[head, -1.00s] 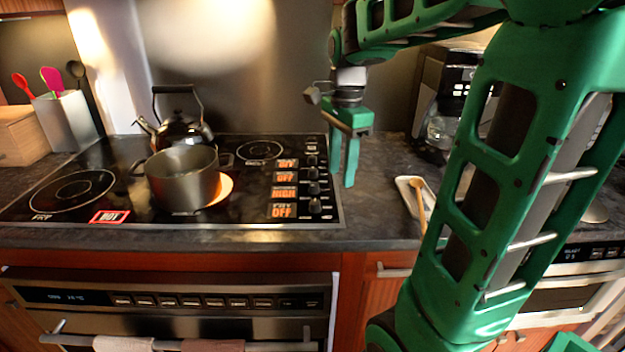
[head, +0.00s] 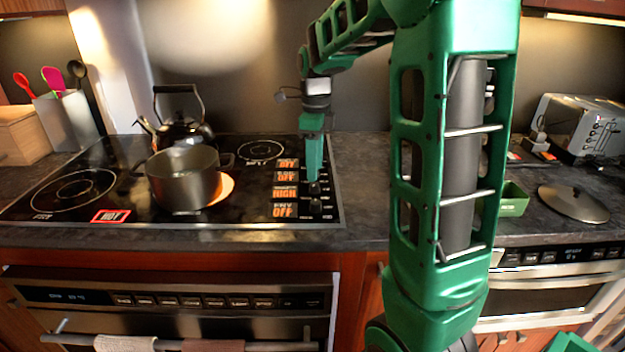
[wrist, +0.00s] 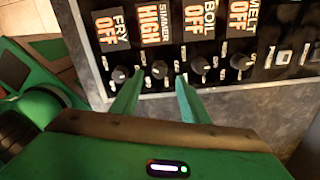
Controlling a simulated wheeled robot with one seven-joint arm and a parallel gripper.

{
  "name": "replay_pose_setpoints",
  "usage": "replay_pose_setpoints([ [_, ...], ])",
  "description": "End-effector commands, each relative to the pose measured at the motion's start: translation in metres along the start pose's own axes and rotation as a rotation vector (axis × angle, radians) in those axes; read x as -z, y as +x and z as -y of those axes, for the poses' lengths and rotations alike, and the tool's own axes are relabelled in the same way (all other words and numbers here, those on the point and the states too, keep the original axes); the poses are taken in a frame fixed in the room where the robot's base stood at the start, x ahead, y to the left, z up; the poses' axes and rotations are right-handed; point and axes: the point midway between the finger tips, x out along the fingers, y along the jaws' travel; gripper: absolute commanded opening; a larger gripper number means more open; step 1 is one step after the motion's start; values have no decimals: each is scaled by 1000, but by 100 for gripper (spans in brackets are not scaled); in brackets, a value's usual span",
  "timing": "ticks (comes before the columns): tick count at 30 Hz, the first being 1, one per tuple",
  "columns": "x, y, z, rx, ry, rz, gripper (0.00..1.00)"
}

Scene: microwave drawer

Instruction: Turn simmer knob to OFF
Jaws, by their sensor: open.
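The simmer knob (wrist: 160,69) is a small black knob beside a display reading SIMMER HIGH (wrist: 152,30) in the wrist view. The same HIGH display (head: 285,194) glows orange on the cooktop in the head view. My gripper (wrist: 157,80) is open, its two green fingertips on either side of the simmer knob in the wrist view; contact cannot be told. In the head view my gripper (head: 314,176) points down over the knob column, partly hiding it.
The fry knob (wrist: 120,74) and boil knob (wrist: 200,65) sit close on either side, and the melt knob (wrist: 241,62) is farther right; their displays read OFF.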

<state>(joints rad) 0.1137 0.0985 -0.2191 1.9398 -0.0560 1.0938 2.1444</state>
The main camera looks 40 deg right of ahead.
Motion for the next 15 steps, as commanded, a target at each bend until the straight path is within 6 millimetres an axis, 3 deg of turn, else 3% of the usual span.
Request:
replay_pose_setpoints([
  [6, 0, 32, 0, -2, 0, -1, 41],
  [15, 1, 45, 0, 1, 0, 0, 41],
])
